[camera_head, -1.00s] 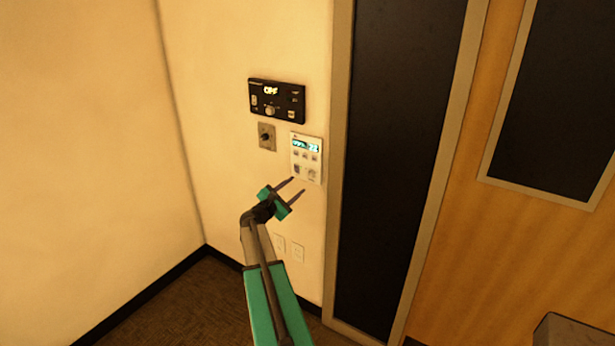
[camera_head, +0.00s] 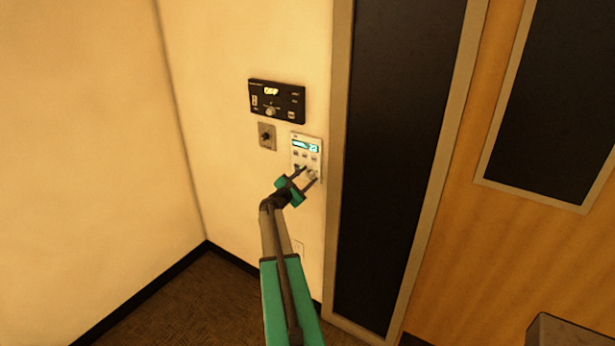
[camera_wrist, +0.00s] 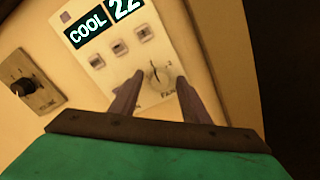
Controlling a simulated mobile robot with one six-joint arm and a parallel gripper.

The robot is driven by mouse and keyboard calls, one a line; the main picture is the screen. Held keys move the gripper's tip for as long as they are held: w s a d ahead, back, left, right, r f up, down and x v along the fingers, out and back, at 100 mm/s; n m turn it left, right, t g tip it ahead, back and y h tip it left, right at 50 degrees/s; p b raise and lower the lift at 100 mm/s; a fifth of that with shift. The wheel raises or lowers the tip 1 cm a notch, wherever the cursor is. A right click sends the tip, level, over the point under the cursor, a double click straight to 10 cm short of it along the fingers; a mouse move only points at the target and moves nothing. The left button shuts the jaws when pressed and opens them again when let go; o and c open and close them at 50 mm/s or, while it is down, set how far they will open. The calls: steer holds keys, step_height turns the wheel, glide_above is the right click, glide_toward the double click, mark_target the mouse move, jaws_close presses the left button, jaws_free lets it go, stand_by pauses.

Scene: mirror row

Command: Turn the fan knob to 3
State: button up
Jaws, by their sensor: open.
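The white wall controller (camera_head: 306,150) has a lit display; in the wrist view its display (camera_wrist: 103,24) reads COOL and 22. The fan knob (camera_wrist: 158,74) is a pale round dial at the controller's lower right, with lettering below it that is partly legible. The knob (camera_head: 312,174) also shows in the head view, near my fingertips. My gripper (camera_head: 309,175) is open. In the wrist view its fingers (camera_wrist: 160,78) point at the controller, with the knob showing between the tips. I cannot tell whether either finger touches it. The knob's exact setting is too small to read.
A black panel (camera_head: 277,101) reading OFF is mounted above. A small plate with a dark knob (camera_head: 267,136) is left of the controller and also shows in the wrist view (camera_wrist: 28,90). A framed dark panel (camera_head: 395,150) stands close to the right.

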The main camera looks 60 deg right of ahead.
stand_by(0.3)
steer(key=c, duration=1.1)
steer(key=shift+o, duration=0.2)
steer(key=shift+s+d, duration=0.1)
steer(key=shift+d, duration=0.05)
